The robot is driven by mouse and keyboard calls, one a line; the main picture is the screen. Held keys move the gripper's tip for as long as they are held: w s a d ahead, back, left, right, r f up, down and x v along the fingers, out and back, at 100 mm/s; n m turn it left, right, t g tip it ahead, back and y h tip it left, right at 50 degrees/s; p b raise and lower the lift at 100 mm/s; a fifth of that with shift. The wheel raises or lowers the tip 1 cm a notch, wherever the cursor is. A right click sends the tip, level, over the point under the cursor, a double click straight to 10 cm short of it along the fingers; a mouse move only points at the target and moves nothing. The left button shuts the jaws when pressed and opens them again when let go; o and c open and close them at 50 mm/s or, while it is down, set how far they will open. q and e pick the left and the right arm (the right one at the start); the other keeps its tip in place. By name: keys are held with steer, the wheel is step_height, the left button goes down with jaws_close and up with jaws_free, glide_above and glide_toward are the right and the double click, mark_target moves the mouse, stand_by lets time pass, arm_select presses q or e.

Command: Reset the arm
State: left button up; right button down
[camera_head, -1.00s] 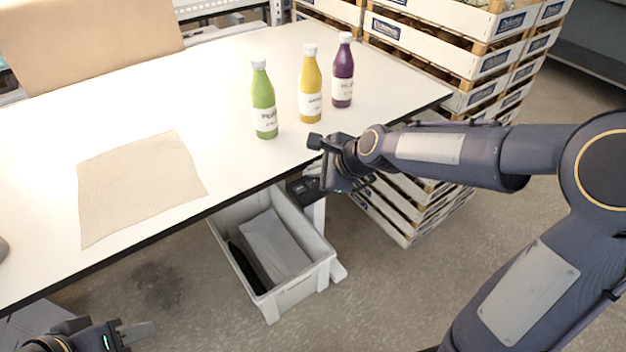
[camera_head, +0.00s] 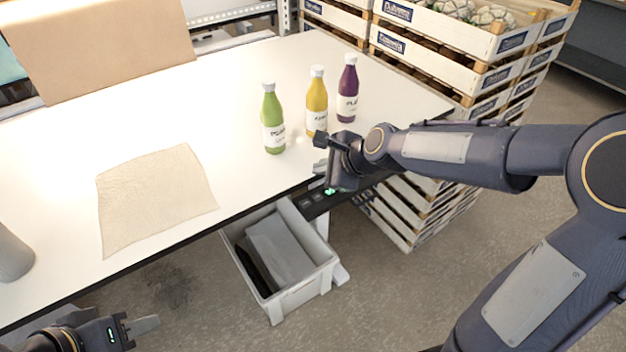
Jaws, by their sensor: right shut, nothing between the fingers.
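My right gripper (camera_head: 323,145) is shut and empty. It hangs near the table's front edge, in front of the bottles and apart from the green one. My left gripper (camera_head: 143,326) is at the bottom left, low in front of the table; only part of it shows, and its finger opening is unclear. A green bottle (camera_head: 272,120), a yellow bottle (camera_head: 316,103) and a purple bottle (camera_head: 347,92) with white caps stand upright on the white table (camera_head: 170,110). The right gripper's wrist partly covers the space in front of the yellow bottle.
A beige cloth (camera_head: 155,200) lies flat on the table. A grey rounded object (camera_head: 12,255) stands at its left edge. A cardboard panel (camera_head: 95,45) is behind. A grey bin (camera_head: 290,303) sits under the front edge. Stacked wooden crates (camera_head: 440,60) stand right of the table.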

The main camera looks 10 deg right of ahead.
steer(key=s+d+n+g, duration=0.1)
steer(key=s+d+n, duration=0.1)
steer(key=s+n, duration=0.7)
steer(key=s+d+r+n+g+h, duration=0.1)
steer(key=s+d+n, duration=0.2)
steer(key=s+n, duration=0.7)
steer(key=s, duration=0.8)
